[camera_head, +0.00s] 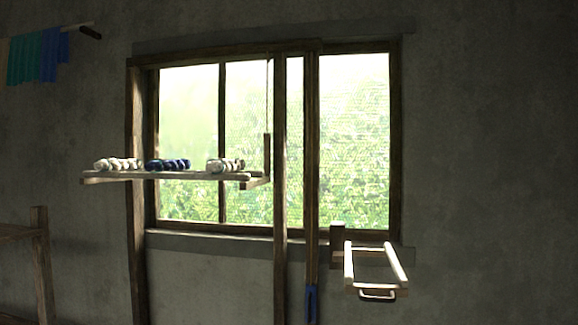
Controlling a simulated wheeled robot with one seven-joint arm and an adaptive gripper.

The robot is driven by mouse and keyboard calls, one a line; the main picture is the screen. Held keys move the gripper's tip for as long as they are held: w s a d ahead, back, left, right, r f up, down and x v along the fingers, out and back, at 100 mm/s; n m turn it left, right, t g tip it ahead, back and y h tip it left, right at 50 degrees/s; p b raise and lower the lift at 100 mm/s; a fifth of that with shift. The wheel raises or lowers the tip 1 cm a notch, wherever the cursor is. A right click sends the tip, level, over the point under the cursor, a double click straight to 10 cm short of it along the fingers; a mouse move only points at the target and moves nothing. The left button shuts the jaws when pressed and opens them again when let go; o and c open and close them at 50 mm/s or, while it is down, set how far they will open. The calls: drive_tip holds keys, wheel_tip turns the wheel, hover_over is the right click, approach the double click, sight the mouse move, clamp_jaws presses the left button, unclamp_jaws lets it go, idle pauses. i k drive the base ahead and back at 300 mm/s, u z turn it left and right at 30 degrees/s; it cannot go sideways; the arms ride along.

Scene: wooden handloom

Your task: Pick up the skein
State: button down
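Three twisted skeins lie in a row on a wooden shelf (205,177) in front of the window. The left skein (117,164) is whitish, the middle skein (167,165) is dark blue, and the right skein (225,165) is white to greyish. They lie apart from each other, with a wider gap between the blue one and the right one. The task does not say which skein is meant. My gripper is not in view.
Upright wooden posts (281,200) stand right of the shelf, before the window (355,140). A wooden frame (348,265) juts out at lower right. Coloured cloths (35,57) hang from a rod at upper left. A wooden post (41,260) stands at lower left.

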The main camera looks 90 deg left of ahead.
sight(160, 165)
drive_tip(key=u, duration=3.5)
drive_tip(key=i, duration=0.5)
drive_tip(key=k, duration=0.5)
drive_tip(key=u, duration=1.4)
drive_tip(key=i, duration=1.3)
drive_tip(key=z, duration=2.2)
